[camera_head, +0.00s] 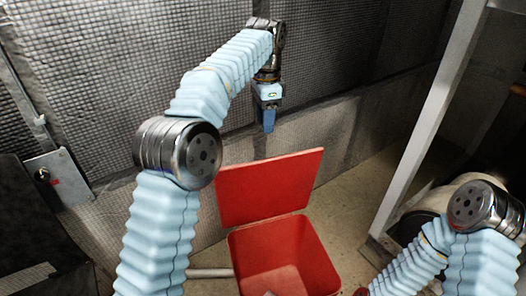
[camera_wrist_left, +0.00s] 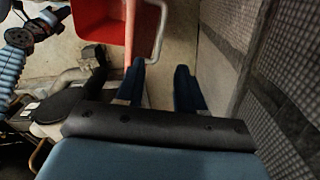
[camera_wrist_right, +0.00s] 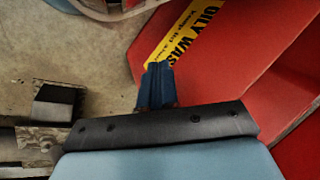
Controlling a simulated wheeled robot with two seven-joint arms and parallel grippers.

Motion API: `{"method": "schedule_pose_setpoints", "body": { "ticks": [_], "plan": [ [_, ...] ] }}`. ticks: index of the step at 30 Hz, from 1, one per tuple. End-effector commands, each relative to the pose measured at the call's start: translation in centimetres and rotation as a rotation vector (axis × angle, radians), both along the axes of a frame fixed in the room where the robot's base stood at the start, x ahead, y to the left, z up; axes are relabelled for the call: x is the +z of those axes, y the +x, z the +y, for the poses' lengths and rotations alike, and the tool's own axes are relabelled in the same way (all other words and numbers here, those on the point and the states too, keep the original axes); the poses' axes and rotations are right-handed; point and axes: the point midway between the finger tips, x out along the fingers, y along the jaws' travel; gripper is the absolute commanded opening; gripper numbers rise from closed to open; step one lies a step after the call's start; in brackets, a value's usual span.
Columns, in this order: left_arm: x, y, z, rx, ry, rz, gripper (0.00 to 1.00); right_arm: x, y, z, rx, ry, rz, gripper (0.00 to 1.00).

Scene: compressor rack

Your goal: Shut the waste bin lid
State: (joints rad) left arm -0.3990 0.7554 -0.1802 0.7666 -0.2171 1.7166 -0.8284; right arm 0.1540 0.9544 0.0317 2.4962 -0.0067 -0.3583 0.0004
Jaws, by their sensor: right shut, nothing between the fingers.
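The red waste bin (camera_head: 285,262) stands on the floor, with its lid (camera_head: 268,187) raised upright at its back edge. In the left wrist view the bin (camera_wrist_left: 97,22) is at the top, with the lid (camera_wrist_left: 132,35) seen edge-on. My left gripper (camera_head: 268,126) is above and behind the lid's top edge, pointing down. Its fingers (camera_wrist_left: 160,68) are apart with nothing held. My right gripper (camera_wrist_right: 156,68) is shut and empty, close to the bin's red side (camera_wrist_right: 225,75) and its yellow label (camera_wrist_right: 183,32). The right gripper is outside the head view.
A pale metal post (camera_head: 430,125) stands right of the bin, with rounded machinery behind it. A padded wall (camera_head: 90,70) rises behind. A grey bar (camera_wrist_left: 160,35) lies beside the lid in the left wrist view. Floor (camera_head: 345,205) is clear between bin and post.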

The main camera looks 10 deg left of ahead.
Motion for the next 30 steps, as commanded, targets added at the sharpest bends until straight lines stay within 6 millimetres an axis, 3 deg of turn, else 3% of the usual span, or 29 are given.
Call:
{"method": "schedule_pose_setpoints", "body": {
  "ticks": [9, 15, 28, 30],
  "plan": [
    [-7.7, -0.2, 0.0, 0.001, 0.000, 0.004, 0.38, -1.3, 0.0, 0.0, -0.001, -0.001, 0.000, 0.00],
    [-10.7, -0.1, 0.0, 0.001, -0.001, 0.002, 0.38, -1.7, 0.0, -0.1, -0.003, -0.002, -0.001, 0.00],
    [-11.8, -0.1, 0.0, 0.001, 0.000, 0.001, 0.38, -1.8, 0.0, -0.1, -0.003, -0.002, -0.001, 0.00],
    [-11.7, -0.1, 0.0, 0.001, 0.000, 0.001, 0.27, -1.8, 0.0, -0.1, -0.003, -0.002, -0.001, 0.00]
  ]
}}
